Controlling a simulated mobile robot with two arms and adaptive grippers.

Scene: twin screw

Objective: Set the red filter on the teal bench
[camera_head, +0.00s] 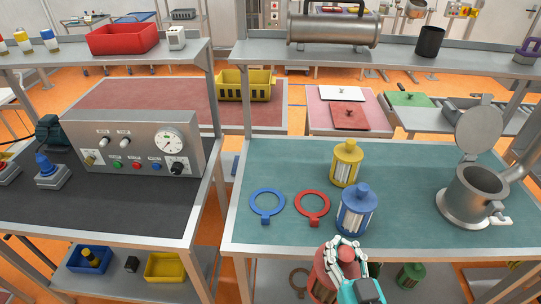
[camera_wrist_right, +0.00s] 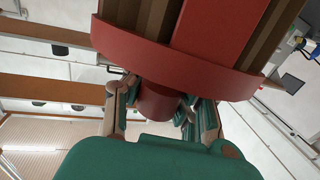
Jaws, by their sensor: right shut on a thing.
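The red filter (camera_head: 323,280) is at the bottom of the head view, in front of the front edge of the teal bench (camera_head: 400,160). My right gripper (camera_head: 343,256) is shut on the red filter's top knob, and its fingers hide part of it. In the right wrist view, the filter's red rim (camera_wrist_right: 175,55) fills the upper middle, and the gripper's fingertips (camera_wrist_right: 160,103) close on the knob from both sides. The filter's lower end is cut off by the frame. My left gripper is not in view.
A blue filter (camera_head: 357,210) stands near the bench's front, just beyond the held one, with a yellow filter (camera_head: 346,163) behind it. A red ring (camera_head: 312,220) and a blue ring (camera_head: 267,219) lie left. A metal housing (camera_head: 473,196) with open lid stands right. Bench space between is clear.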

